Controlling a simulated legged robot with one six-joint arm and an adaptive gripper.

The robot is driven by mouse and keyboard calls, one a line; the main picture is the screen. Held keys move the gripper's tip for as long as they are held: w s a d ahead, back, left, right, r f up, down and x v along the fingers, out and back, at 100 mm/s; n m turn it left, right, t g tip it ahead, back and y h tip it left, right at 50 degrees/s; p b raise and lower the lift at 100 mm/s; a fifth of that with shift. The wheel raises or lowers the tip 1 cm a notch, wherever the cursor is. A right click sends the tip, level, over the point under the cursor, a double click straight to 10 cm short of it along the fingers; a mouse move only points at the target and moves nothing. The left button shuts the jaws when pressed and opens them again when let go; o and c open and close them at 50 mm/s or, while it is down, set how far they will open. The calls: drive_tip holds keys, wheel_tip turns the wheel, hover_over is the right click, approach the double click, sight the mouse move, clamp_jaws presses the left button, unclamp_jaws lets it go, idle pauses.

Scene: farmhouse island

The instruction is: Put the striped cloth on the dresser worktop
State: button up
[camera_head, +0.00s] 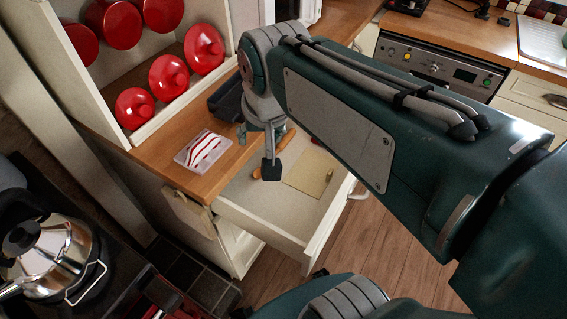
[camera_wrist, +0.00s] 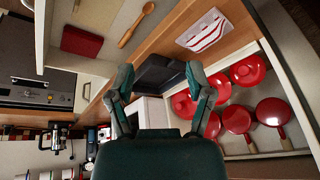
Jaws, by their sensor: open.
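The striped cloth (camera_head: 200,152), white with red stripes and folded into a flat rectangle, lies on the wooden dresser worktop (camera_head: 155,150), near its front edge. It also shows at the top of the wrist view (camera_wrist: 205,31). My gripper (camera_head: 257,150) is open and empty, to the right of the cloth and apart from it, over the open drawer's side of the worktop. In the wrist view, the two fingers of my gripper (camera_wrist: 158,78) stand wide apart with nothing between them. My arm covers part of the worktop's far end in the head view.
An open drawer (camera_head: 270,215) below the worktop holds a wooden spoon (camera_wrist: 137,24), a flat tan item (camera_head: 310,175) and a dark red item (camera_wrist: 82,42). A dark tray (camera_wrist: 160,72) sits on the worktop. Red pans (camera_head: 168,75) fill the dresser shelves. A kettle (camera_head: 60,255) stands lower left.

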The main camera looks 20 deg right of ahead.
drive_tip(key=s+d+f+n+t, duration=0.1)
drive_tip(key=s+f+n, duration=0.2)
drive_tip(key=s, duration=0.4)
drive_tip(key=shift+s+d+f, duration=0.15)
drive_tip(key=shift+d, duration=0.15)
drive_tip(key=shift+d, duration=0.1)
